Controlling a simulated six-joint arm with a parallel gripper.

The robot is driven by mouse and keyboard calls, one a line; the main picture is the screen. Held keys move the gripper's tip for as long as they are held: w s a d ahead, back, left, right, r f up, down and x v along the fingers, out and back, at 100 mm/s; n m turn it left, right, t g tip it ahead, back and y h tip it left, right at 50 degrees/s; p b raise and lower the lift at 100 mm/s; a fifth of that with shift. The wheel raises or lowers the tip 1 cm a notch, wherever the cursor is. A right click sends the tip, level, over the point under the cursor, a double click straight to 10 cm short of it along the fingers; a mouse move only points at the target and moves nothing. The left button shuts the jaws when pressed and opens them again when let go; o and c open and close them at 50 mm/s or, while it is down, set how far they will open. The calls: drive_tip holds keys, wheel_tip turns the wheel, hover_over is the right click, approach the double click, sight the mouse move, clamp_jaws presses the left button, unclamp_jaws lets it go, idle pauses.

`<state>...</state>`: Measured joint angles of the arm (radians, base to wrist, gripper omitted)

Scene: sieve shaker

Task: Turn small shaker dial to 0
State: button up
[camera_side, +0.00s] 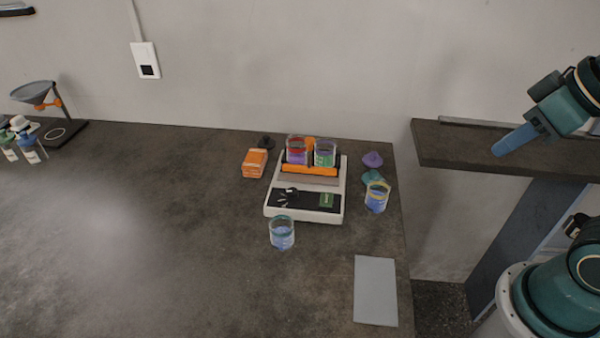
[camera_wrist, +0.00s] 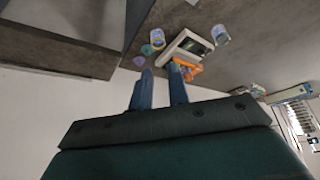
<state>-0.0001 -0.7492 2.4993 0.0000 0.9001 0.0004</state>
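The small shaker (camera_side: 274,209) is a white box with a dark front panel, standing on the dark table. Its dial (camera_side: 291,192) appears as a small dark knob at the left of the panel; its setting is too small to read. A green display (camera_side: 326,200) is at the panel's right. Two jars (camera_side: 296,151) (camera_side: 325,154) sit on top by an orange bar (camera_side: 309,171). My gripper (camera_side: 498,150) is far right of the shaker, above a side shelf. In the wrist view my gripper (camera_wrist: 161,70) has two blue fingers apart with nothing between them; the shaker (camera_wrist: 186,47) lies beyond.
A jar (camera_side: 282,234) stands before the shaker and another (camera_side: 377,197) to its right, near purple and teal lumps (camera_side: 372,160). An orange box (camera_side: 255,163) is at left. A grey sheet (camera_side: 376,290) lies near the right edge. The table's left middle is clear.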

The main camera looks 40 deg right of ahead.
drive_tip(key=o, duration=0.6)
drive_tip(key=shift+w+r, duration=0.2)
drive_tip(key=shift+w, duration=0.15)
drive_tip(key=m+g, duration=0.3)
drive_tip(key=g, duration=0.3)
hover_over(292, 191)
wheel_tip(292, 191, down, 13)
drive_tip(key=shift+f, duration=0.1)
wheel_tip(292, 191, down, 14)
drive_tip(key=shift+r, duration=0.25)
